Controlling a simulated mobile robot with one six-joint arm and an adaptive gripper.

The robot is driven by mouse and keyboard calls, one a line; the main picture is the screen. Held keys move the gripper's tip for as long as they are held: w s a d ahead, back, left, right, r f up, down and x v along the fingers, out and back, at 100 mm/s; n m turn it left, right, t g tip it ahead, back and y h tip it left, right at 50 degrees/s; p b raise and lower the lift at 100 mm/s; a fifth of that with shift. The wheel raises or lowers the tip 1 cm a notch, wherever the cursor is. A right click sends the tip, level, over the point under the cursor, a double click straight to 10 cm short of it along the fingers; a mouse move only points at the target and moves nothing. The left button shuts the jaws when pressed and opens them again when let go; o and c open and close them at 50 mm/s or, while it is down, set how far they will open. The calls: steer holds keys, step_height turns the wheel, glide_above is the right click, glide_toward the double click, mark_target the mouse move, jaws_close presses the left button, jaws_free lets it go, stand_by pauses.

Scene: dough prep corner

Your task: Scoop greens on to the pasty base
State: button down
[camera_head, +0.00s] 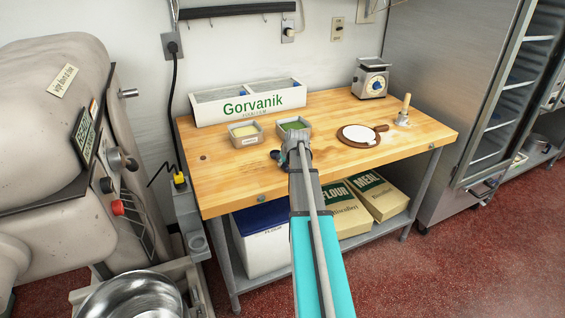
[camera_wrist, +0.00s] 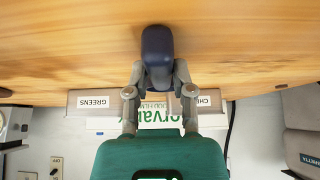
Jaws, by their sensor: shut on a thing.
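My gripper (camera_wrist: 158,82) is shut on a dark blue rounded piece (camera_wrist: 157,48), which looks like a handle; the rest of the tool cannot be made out. In the head view my gripper (camera_head: 281,158) is at the front of the greens tub (camera_head: 305,133), partly covering it. The tub holds green filling (camera_head: 292,125). In the wrist view, which is upside down, its front reads GREENS (camera_wrist: 93,101). The pasty base (camera_head: 358,133) is a pale disc on a round wooden board (camera_head: 376,143), to the right of my gripper.
A tub of pale yellow filling (camera_head: 245,141) stands left of the greens. Behind are the white Gorvanik box (camera_head: 215,115) and a scale (camera_head: 371,82). A wooden-handled tool (camera_head: 404,108) stands at the right. The wooden tabletop (camera_head: 235,180) is clear at the front left.

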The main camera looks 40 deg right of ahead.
steer(key=shift+r, duration=0.1)
steer(key=shift+r+p, duration=1.95)
steer(key=shift+p, duration=0.05)
stand_by(0.7)
steer(key=shift+d, duration=0.1)
